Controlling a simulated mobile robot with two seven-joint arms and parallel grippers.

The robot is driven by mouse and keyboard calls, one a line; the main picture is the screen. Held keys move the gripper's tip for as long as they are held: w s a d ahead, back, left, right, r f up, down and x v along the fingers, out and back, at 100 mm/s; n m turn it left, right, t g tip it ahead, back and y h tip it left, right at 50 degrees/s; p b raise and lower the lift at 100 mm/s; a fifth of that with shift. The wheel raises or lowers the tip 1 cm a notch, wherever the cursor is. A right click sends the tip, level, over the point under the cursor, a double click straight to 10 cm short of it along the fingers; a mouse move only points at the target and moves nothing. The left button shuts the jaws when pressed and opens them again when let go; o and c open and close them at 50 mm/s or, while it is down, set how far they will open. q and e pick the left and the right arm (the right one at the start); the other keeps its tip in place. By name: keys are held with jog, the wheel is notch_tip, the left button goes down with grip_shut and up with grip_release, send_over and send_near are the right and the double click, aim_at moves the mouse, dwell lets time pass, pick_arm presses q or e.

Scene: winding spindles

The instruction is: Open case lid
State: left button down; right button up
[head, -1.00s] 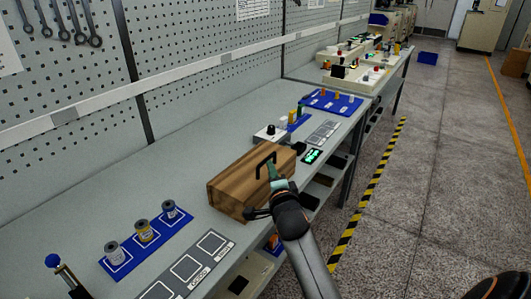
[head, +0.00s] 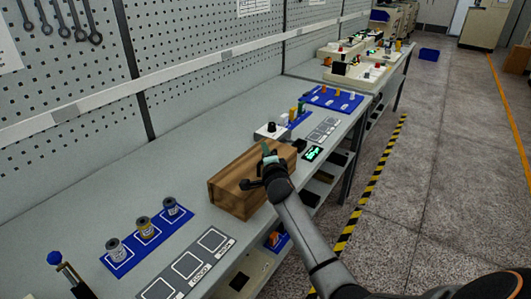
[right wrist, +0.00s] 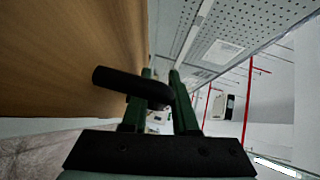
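A brown wooden case (head: 238,187) sits on the grey bench in the head view, with its lid down. My right gripper (head: 268,152) is over the top of the case and hides its handle in that view. In the right wrist view, the black handle (right wrist: 122,82) stands out from the wooden surface (right wrist: 65,60) at left. It bends in between the two green fingers of my right gripper (right wrist: 160,92). The gap between the fingers is about as wide as the handle, and they look shut on it. My left gripper is not in view.
A blue tray with several spools (head: 143,230) and a grey panel with square outlines (head: 190,268) lie nearer on the bench. Beyond the case are a white box with a black knob (head: 271,131), a small green-lit display (head: 312,154) and a blue rack (head: 333,99).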

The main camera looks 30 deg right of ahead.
grip_shut()
dwell(1.4)
